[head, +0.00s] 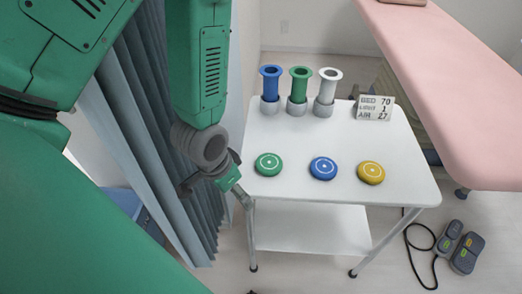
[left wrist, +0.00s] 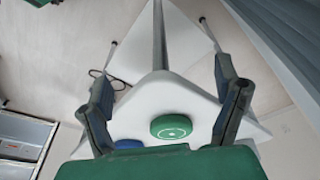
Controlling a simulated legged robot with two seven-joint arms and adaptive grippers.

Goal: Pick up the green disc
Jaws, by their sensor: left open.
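The green disc (head: 268,164) lies flat near the left edge of the white table (head: 300,210), with a pale ring and dot on its top. My left gripper (head: 226,188) is just left of the table's edge in the head view, apart from the disc. In the left wrist view its two dark fingers (left wrist: 163,75) are spread wide with nothing between them held. The green disc (left wrist: 171,126) shows there between the fingers, on the tabletop beyond. My right gripper is not in view.
A blue disc (head: 323,168) and a yellow disc (head: 371,172) lie to the right. Blue (head: 270,85), green (head: 299,85) and white (head: 327,87) spools stand behind, beside a sign (head: 373,107). A grey-blue curtain (head: 150,120) hangs at left; a pink bed (head: 450,90) is at right.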

